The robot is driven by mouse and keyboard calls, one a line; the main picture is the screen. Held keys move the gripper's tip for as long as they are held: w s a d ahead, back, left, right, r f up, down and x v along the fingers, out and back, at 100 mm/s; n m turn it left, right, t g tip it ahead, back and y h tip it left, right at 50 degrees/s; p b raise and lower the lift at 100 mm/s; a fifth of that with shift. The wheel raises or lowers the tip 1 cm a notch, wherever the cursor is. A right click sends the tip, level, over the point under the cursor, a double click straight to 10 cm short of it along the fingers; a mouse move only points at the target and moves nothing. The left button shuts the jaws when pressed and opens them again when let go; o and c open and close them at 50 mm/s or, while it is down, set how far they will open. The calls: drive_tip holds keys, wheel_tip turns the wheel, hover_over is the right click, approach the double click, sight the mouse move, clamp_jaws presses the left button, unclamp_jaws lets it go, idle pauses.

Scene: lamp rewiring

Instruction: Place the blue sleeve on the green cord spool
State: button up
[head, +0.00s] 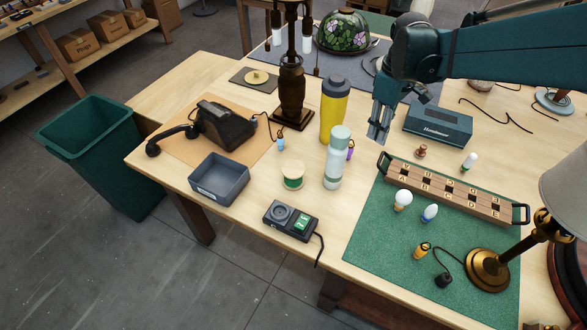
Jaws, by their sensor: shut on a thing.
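The green cord spool (292,176) stands upright on the wooden table, with pale ends and a green band. A small light-blue piece (281,144) stands behind it, near the telephone; it may be the blue sleeve, but it is too small to be sure. My gripper (378,134) points down over the table, right of the yellow bottle and behind the pale green bottle. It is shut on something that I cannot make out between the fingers. It is apart from the spool, to its right and farther back.
The yellow bottle (333,110) and pale green bottle (337,160) stand between my gripper and the spool. A grey tray (219,192) is left of the spool, and a meter (291,221) is in front. The lettered rack (450,194) lies at right.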

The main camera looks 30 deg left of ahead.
drive_tip(key=r, duration=0.3)
drive_tip(key=a+r, duration=0.1)
drive_tip(key=r, duration=0.1)
drive_tip(key=shift+s, duration=0.15)
drive_tip(key=s+a+p, duration=0.1)
drive_tip(key=a, duration=0.3)
drive_tip(key=s+a+p, duration=0.1)
drive_tip(key=a+p, duration=0.1)
drive_tip(key=a, duration=0.2)
drive_tip(key=s+a+p, duration=0.1)
drive_tip(key=s+a, duration=0.1)
drive_tip(key=a, duration=0.2)
drive_tip(key=shift+a+r+p, duration=0.1)
drive_tip(key=shift+a+p, duration=0.2)
drive_tip(key=shift+a, duration=0.05)
drive_tip(key=s+a+p, duration=0.3)
drive_tip(key=s+a, duration=0.3)
drive_tip(key=a, duration=0.5)
wheel_tip(320, 180, down, 12)
drive_tip(key=shift+d+r, duration=0.25)
drive_tip(key=shift+d, duration=0.1)
drive_tip(key=shift+w, duration=0.15)
hover_over(293, 168)
drive_tip(key=shift+f, duration=2.9)
drive_tip(key=shift+f+p, duration=0.35)
drive_tip(key=shift+f, duration=1.75)
